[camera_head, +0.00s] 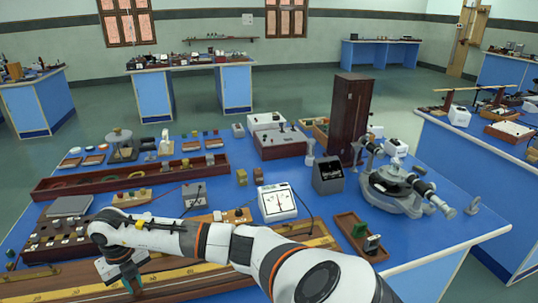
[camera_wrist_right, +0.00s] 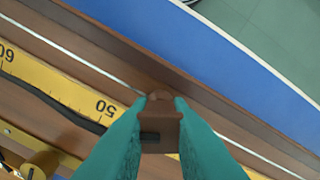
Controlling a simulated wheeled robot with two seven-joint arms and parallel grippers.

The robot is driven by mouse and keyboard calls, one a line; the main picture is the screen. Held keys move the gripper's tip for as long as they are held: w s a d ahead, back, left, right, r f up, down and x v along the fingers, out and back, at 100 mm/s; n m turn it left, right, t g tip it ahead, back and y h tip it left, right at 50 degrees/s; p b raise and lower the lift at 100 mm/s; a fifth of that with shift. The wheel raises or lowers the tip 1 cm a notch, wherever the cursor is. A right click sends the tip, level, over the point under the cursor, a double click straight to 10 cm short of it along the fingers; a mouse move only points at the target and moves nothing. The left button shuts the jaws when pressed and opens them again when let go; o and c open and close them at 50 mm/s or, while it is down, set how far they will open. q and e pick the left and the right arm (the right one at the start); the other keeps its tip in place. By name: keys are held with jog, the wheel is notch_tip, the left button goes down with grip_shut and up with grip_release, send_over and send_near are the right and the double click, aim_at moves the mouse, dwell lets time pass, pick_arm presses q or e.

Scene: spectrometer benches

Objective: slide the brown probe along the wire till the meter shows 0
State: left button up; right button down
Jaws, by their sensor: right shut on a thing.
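My right gripper (camera_head: 131,282) reaches down to the long wooden wire board (camera_head: 185,283) at the front left of the bench. In the right wrist view its teal fingers (camera_wrist_right: 160,108) are shut on the brown probe (camera_wrist_right: 161,133). The probe is over the board, close to the 50 mark of the yellow scale (camera_wrist_right: 75,92). A thin silvery wire (camera_wrist_right: 75,62) runs along the board; whether the probe tip touches it is hidden. The white meter (camera_head: 277,203) stands behind the board; its dial faces me, but its reading is too small to tell. My left gripper is not in view.
A black lead (camera_wrist_right: 50,100) lies along the scale. A small wooden tray (camera_head: 360,238) and a grey spectrometer (camera_head: 395,190) stand to the right. A long brown rack (camera_head: 130,178) lies behind. Bare blue bench top (camera_head: 400,255) shows at the front right.

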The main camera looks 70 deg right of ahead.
jog(key=shift+a+f, duration=0.2)
jog(key=shift+f, duration=0.05)
dwell(0.3)
jog(key=shift+w+a+r, duration=0.1)
jog(key=shift+w+a, duration=0.1)
jog(key=shift+w, duration=0.1)
dwell(0.4)
jog(key=shift+s+f, duration=0.1)
jog(key=shift+f, duration=0.1)
dwell(3.3)
dwell(0.5)
jog(key=c, duration=1.3)
grip_release()
jog(key=shift+d, duration=0.1)
notch_tip(320, 180, up, 11)
jog(key=shift+d+r+b, duration=0.1)
jog(key=shift+b, duration=1.05)
jog(key=shift+r, duration=0.65)
